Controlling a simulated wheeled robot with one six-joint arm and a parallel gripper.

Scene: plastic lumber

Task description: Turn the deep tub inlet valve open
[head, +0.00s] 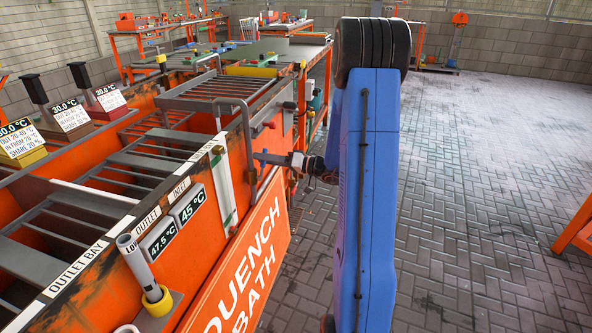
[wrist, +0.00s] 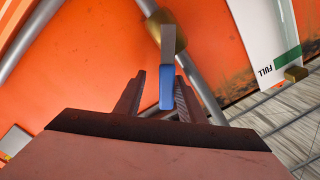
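A valve with a grey lever that has a blue end (wrist: 167,92) and a brass-coloured body (wrist: 155,24) sits on a grey pipe against the orange tank wall in the wrist view. Which tub it feeds cannot be read. The blue lever also shows in the head view (head: 267,157), at the tank's right side. My gripper (wrist: 160,98) has its two dark fingers apart, with the blue lever end between them, closer to the right finger. A gap shows on the left. In the head view my gripper (head: 288,160) reaches left to the lever; my blue arm hides part of the surroundings.
The orange quench bath (head: 240,270) fills the left, with bars across its top. A white level strip (head: 221,182), marked FULL in the wrist view, stands beside the valve. Temperature displays (head: 174,221) read 47.5 and 45 °C. Paved floor (head: 480,200) is clear on the right.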

